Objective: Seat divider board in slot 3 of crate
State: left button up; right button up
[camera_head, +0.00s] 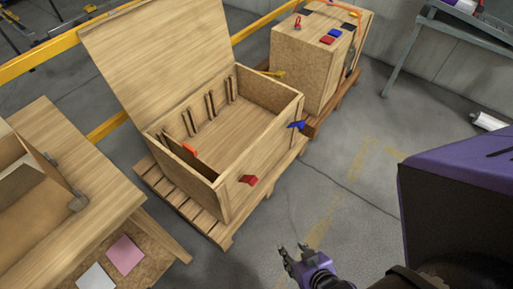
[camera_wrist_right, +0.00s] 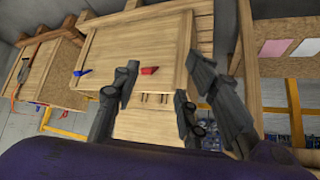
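The open wooden crate (camera_head: 268,152) stands on a pallet, its lid (camera_head: 160,55) raised at the back. Upright slot rails (camera_head: 211,104) line its inner back wall. Near the left end inside, a dark panel edge with an orange piece (camera_head: 190,149) shows; I cannot tell whether it is a divider board. My right gripper (camera_head: 293,254) is open and empty, in front of the crate and apart from it. In the right wrist view the crate's front (camera_wrist_right: 140,45) lies beyond the spread fingers (camera_wrist_right: 158,98). My left gripper is not in view.
Red (camera_head: 248,180) and blue (camera_head: 297,125) latches stick out from the crate front. A wooden workbench (camera_head: 95,165) with an open box stands at left. A closed crate (camera_head: 300,75) stands behind right. The floor (camera_head: 345,185) right of the open crate is clear.

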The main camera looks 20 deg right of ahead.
aim_at(236, 122)
jog(key=i+l+z, duration=0.1)
jog(key=i+l, duration=0.35)
jog(key=l, duration=0.2)
jog(key=i+l, duration=0.45)
jog(key=i+l+z, duration=0.25)
jog(key=k+j, duration=0.05)
